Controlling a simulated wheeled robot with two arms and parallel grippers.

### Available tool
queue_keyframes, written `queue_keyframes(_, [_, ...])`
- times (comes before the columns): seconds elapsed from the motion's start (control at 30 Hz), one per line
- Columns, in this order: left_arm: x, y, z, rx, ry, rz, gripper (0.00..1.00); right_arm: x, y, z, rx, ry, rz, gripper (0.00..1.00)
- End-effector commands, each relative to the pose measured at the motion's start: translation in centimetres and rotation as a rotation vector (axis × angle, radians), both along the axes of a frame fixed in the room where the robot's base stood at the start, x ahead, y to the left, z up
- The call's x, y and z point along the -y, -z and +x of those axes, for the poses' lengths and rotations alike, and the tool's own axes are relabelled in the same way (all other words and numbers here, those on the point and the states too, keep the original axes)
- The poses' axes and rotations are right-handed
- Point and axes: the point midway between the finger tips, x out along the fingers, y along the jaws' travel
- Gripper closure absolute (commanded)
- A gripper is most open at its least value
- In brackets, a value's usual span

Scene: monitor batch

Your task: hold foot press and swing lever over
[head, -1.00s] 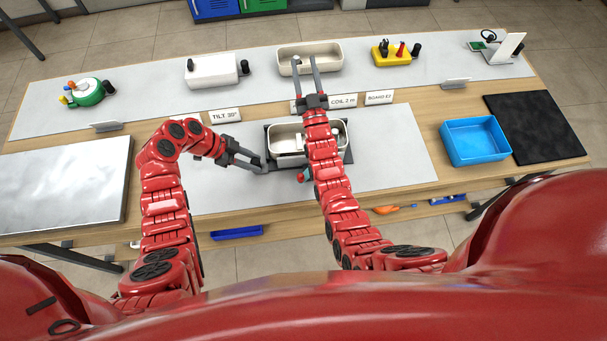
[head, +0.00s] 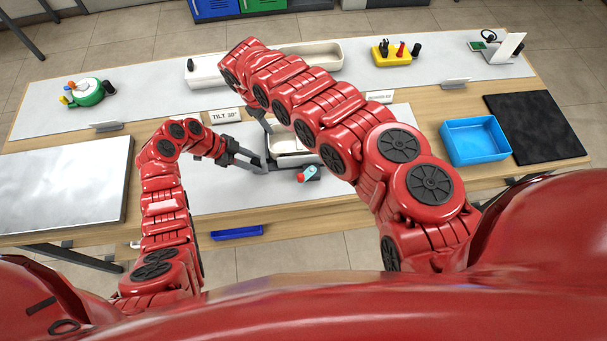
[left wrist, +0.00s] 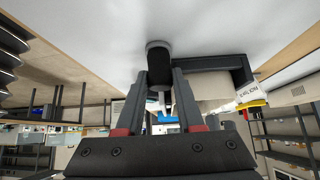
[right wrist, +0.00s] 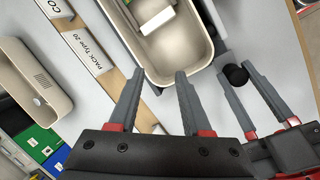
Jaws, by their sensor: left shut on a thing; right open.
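The beige tray (head: 291,160) sits in a dark grey fixture at the table's middle; its upper part is hidden by my right arm. It also shows in the right wrist view (right wrist: 180,50). A small red and pale blue handle (head: 308,174) is at its front edge; I cannot tell whether it is the lever. My left gripper (head: 262,163) is shut on a black round-topped foot (left wrist: 158,65), left of the tray; the foot also shows in the right wrist view (right wrist: 236,75). My right gripper (right wrist: 156,82) is open and empty, near the tray's end.
A blue bin (head: 474,141) and black mat (head: 536,127) lie to the right, a metal plate (head: 65,185) to the left. Behind are a white box (head: 203,71), another beige tray (head: 325,55) and a yellow holder (head: 395,52). The grey mat's front is clear.

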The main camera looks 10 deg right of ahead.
Motion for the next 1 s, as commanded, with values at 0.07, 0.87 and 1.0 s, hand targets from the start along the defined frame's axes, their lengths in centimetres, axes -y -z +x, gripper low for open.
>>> queue_keyframes(0.07, [0.0, 0.1, 0.0, 0.0, 0.0, 0.001, 1.0, 0.2, 0.1, -3.7, -0.12, -0.029, -0.077, 0.51])
queue_keyframes(0.87, [0.0, 0.1, 0.0, 0.0, 0.0, 0.001, 1.0, 3.2, 2.0, -14.2, -0.43, -0.086, -0.253, 0.51])
queue_keyframes(1.0, [0.0, 0.1, 0.0, 0.0, 0.0, 0.001, 1.0, 4.1, 3.5, -14.7, -0.429, -0.086, -0.253, 0.51])
